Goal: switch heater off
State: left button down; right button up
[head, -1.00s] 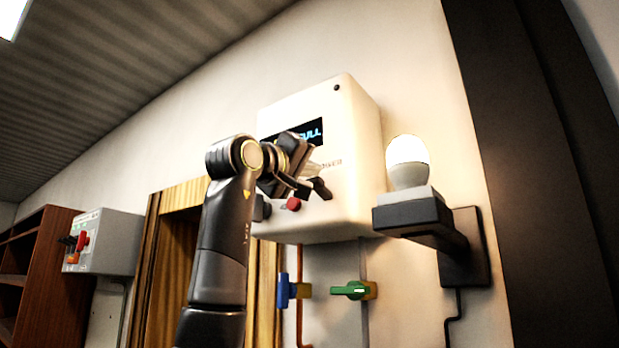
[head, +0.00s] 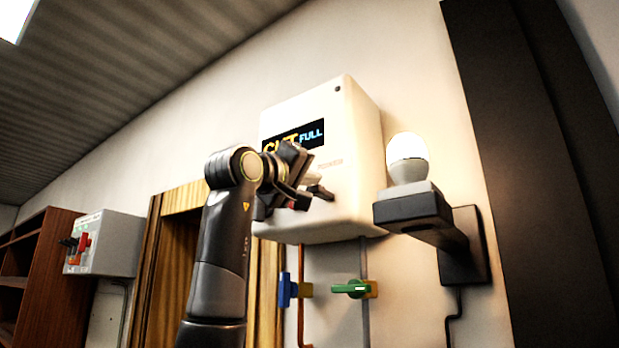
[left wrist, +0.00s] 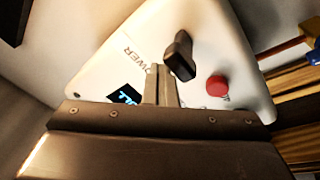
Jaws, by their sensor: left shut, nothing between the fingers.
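The heater is a white box (head: 352,165) on the wall with a lit display (head: 311,134) reading "FULL" beside partly hidden yellow letters. In the left wrist view its front panel (left wrist: 115,62) shows the word POWER, a black knob (left wrist: 181,55) and a red round button (left wrist: 217,86). My left gripper (head: 312,183) is in front of the lower panel, shut and empty. In the left wrist view its fingertips (left wrist: 160,72) are close beside the knob; I cannot tell if they touch it. My right gripper is not in view.
Below the heater are pipes with a blue valve (head: 287,290) and a green valve (head: 352,289). A lamp (head: 407,160) on a black wall bracket (head: 412,211) stands close on the right. A grey switch box (head: 105,243) and brown shelf (head: 38,262) are at left.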

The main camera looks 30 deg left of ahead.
pick_arm(q)
jog(key=shift+w+f+b, duration=0.2)
jog(key=shift+f+b, duration=0.3)
jog(key=shift+f, duration=0.5)
jog(key=shift+s+r+p, duration=0.3)
jog(key=shift+r+p, duration=0.05)
jog(key=shift+p, duration=0.1)
jog(key=s, duration=0.8)
jog(key=shift+s+a+r, duration=0.2)
jog(key=shift+s+a, duration=0.1)
jog(key=shift+a, duration=0.05)
